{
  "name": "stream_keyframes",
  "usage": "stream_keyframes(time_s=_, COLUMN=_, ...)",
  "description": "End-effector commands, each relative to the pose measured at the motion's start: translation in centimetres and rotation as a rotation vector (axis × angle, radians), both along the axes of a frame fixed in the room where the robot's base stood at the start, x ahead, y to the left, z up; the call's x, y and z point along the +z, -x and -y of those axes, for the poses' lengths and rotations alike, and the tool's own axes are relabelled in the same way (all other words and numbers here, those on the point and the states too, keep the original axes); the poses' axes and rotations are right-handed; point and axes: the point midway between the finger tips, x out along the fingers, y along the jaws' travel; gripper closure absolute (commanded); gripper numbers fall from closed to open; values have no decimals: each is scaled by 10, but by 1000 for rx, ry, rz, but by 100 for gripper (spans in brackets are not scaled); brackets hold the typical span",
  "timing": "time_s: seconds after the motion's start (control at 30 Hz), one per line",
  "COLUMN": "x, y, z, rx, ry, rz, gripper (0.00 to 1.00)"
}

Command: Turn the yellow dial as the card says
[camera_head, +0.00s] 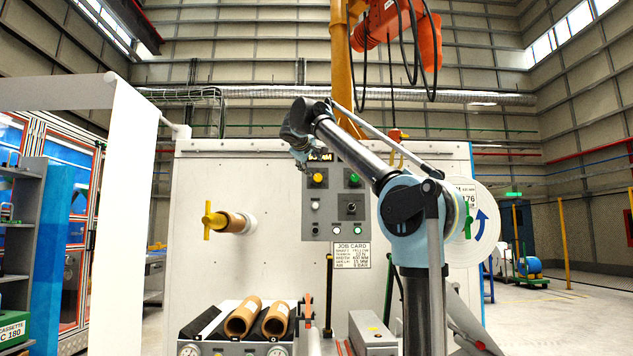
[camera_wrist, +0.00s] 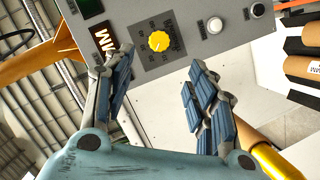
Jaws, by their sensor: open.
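The yellow dial (camera_wrist: 159,41) is a small round knob on a dark square plate of the grey control panel (camera_wrist: 200,15). In the head view the yellow dial (camera_head: 318,178) sits at the panel's upper left. My gripper (camera_wrist: 160,75) is open and empty, its blue-padded fingers spread either side of the view below the dial, apart from it. In the head view my gripper (camera_head: 304,165) hangs just left of the dial. The job card (camera_head: 351,255) is fixed below the panel; its small lines are too small to read surely.
The panel also carries a white button (camera_wrist: 214,25) and a black switch (camera_head: 351,207). A yellow-handled shaft with a cardboard core (camera_head: 230,222) sticks out at left. An orange hoist (camera_head: 400,35) hangs above. Cardboard rolls (camera_head: 243,318) lie in a tray below.

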Motion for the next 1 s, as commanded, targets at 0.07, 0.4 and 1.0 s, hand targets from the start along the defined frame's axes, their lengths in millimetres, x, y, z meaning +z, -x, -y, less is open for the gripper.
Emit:
stream_keyframes(time_s=0.07, x=-3, y=-14, z=5, rx=-4, ry=-1, rz=0, gripper=48)
stream_keyframes(time_s=0.4, x=-16, y=-71, z=18, rx=-3, ry=-1, rz=0, gripper=48)
stream_keyframes(time_s=1.0, x=-29, y=-125, z=30, rx=-2, ry=-1, rz=-1, gripper=48)
